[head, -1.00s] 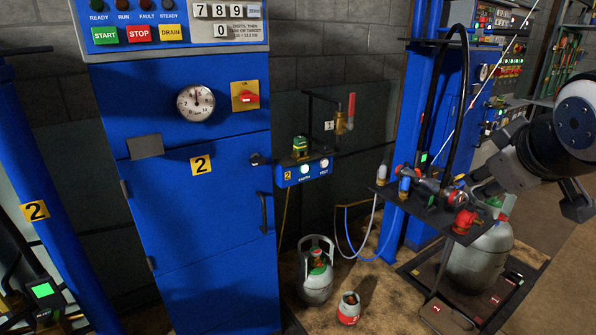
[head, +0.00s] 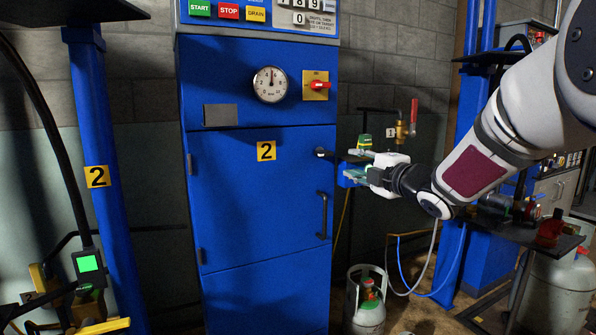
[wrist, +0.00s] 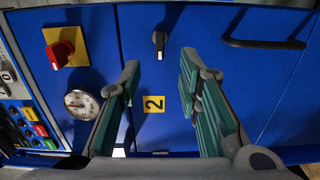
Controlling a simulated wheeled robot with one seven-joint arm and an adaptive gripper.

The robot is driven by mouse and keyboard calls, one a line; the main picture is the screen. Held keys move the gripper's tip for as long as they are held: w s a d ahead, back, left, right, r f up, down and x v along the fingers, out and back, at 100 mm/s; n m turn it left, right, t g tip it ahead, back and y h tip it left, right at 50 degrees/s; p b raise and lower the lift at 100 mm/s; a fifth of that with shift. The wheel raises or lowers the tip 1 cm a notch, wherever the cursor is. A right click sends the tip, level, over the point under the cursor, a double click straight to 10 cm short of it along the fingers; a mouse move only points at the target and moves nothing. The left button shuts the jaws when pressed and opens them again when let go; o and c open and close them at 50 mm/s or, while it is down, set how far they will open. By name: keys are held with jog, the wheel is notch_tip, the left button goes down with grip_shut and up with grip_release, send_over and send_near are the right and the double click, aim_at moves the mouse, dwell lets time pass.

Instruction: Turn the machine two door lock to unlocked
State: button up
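The blue machine two cabinet has a door (head: 255,200) marked with a yellow "2" label (head: 266,151). The door lock is a small dark knob (head: 321,153) at the door's upper right edge, and it also shows in the wrist view (wrist: 159,41), beyond the fingers and between them. A dark door handle (head: 322,215) is below it. My gripper (head: 358,164) is just right of the lock in the head view, pointing left toward the cabinet. In the wrist view its green-padded fingers (wrist: 157,88) are wide apart with nothing between them. The knob appears apart from the fingers.
A pressure gauge (head: 270,85) and a red rotary switch on a yellow plate (head: 316,85) sit above the door. A pipe with a red-handled valve (head: 413,115) is behind my arm. A gas cylinder (head: 365,305) stands on the floor right of the cabinet.

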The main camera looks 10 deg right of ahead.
aim_at(327, 155)
jog(key=x, duration=0.4)
jog(key=b+x, duration=0.1)
jog(key=x, duration=0.4)
jog(key=a+b+x, duration=0.1)
jog(key=x, duration=0.4)
jog(key=shift+s, duration=0.1)
grip_shut()
